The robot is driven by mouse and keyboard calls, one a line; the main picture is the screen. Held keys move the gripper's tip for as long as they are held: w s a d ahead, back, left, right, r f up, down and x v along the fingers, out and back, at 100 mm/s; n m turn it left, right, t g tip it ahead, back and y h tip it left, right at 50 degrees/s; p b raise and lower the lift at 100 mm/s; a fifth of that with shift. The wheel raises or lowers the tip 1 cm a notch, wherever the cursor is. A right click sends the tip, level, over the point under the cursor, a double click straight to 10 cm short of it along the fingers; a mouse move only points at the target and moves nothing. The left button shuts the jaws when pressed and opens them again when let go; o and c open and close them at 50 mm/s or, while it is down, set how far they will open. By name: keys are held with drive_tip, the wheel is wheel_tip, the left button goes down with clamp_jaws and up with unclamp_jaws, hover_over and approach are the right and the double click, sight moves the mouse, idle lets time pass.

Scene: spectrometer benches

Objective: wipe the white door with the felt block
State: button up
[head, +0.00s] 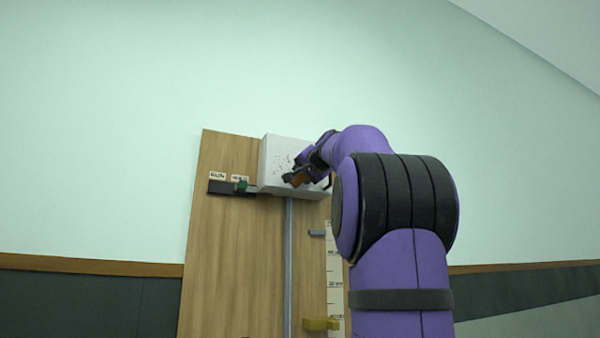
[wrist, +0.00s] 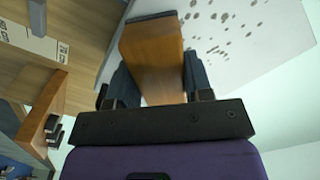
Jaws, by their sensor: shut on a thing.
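The white door (head: 281,155) is the face of a white box at the top of a wooden panel. Dark specks mark it, and they also show at the upper right of the wrist view (wrist: 262,48). My gripper (wrist: 155,70) is shut on the felt block (wrist: 152,50), a wooden block with a dark strip at its far end. In the head view the block (head: 298,179) is in front of the lower part of the door. I cannot tell whether the felt touches it. My arm hides the door's right side.
The upright wooden panel (head: 235,260) carries a dark slotted plate (head: 222,188) with a green knob (head: 241,186), left of the door. A grey vertical rod (head: 289,265) runs below the box. A marked scale (head: 334,270) and a yellow piece (head: 320,324) are lower right.

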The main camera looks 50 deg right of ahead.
sight(273, 161)
drive_tip(key=shift+s+d, duration=0.45)
drive_tip(key=shift+d, duration=0.2)
drive_tip(key=shift+s+d, duration=0.4)
drive_tip(key=shift+d, duration=0.25)
drive_tip(key=shift+w+r, duration=0.1)
drive_tip(key=shift+r, duration=0.75)
drive_tip(key=shift+w+a, duration=1.05)
drive_tip(key=shift+a, duration=0.65)
drive_tip(key=shift+w+a, duration=1)
drive_tip(key=shift+a, duration=0.7)
drive_tip(key=shift+w+a, duration=1.05)
drive_tip(key=shift+a, duration=0.65)
drive_tip(key=shift+r, duration=0.8)
drive_tip(key=shift+s+d, duration=1.05)
drive_tip(key=shift+d, duration=0.65)
drive_tip(key=shift+s+d, duration=1.1)
drive_tip(key=shift+d, duration=0.6)
drive_tip(key=shift+s+d, duration=1.05)
drive_tip(key=shift+d, duration=0.65)
drive_tip(key=v, duration=0.6)
drive_tip(key=shift+v, duration=1.45)
